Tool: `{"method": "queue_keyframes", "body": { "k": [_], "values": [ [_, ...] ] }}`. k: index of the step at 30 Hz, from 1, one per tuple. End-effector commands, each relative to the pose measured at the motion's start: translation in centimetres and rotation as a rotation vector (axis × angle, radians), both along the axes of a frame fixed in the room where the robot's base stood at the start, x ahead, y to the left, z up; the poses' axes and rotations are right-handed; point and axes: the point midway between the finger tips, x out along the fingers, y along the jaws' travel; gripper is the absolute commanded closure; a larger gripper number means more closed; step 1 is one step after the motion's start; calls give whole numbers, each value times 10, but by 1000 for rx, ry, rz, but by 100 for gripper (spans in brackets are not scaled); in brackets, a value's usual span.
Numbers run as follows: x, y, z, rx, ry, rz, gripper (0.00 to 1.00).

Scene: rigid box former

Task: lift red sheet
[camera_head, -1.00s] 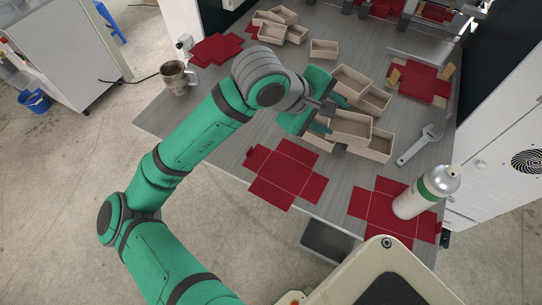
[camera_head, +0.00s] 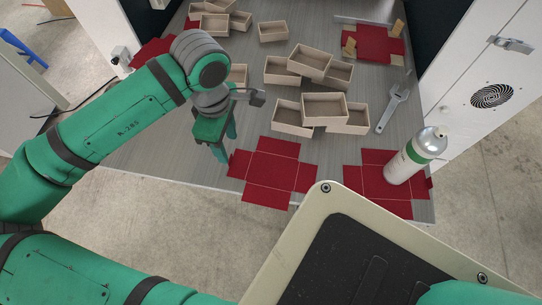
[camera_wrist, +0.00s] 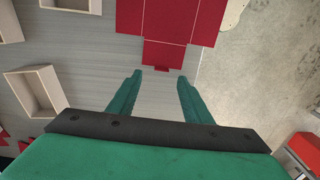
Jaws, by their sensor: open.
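A flat, cross-shaped red sheet (camera_head: 271,170) lies near the front edge of the table, left of another red sheet (camera_head: 368,182) that has a spray can on it. My gripper (camera_head: 228,148) points down just left of the first sheet. In the wrist view a red sheet (camera_wrist: 165,55) lies ahead of the open fingers (camera_wrist: 160,78), with its small end tab in line with the gap between the tips. The fingers are empty. I cannot tell how high the tips are above the table.
Several open boxes (camera_head: 324,107) stand behind the sheet. A wrench (camera_head: 396,102) and the spray can (camera_head: 418,153) are to the right. More red sheets lie at the back right (camera_head: 375,43) and back left (camera_head: 150,55).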

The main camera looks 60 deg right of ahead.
Motion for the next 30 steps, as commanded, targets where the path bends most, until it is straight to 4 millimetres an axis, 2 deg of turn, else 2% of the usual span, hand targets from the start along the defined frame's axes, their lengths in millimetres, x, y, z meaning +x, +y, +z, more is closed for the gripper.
{"method": "queue_keyframes", "body": {
  "k": [8, 15, 18, 26, 27, 30],
  "values": [
    [1, 2, -19, -1, 0, 1, 55],
    [1, 4, -52, -1, 1, -4, 55],
    [1, 3, -60, -2, 0, -6, 55],
    [0, 2, -63, -2, -1, -7, 55],
    [1, 3, -63, -2, -1, -7, 59],
    [1, 3, -63, -3, -1, -4, 83]
  ]
}}
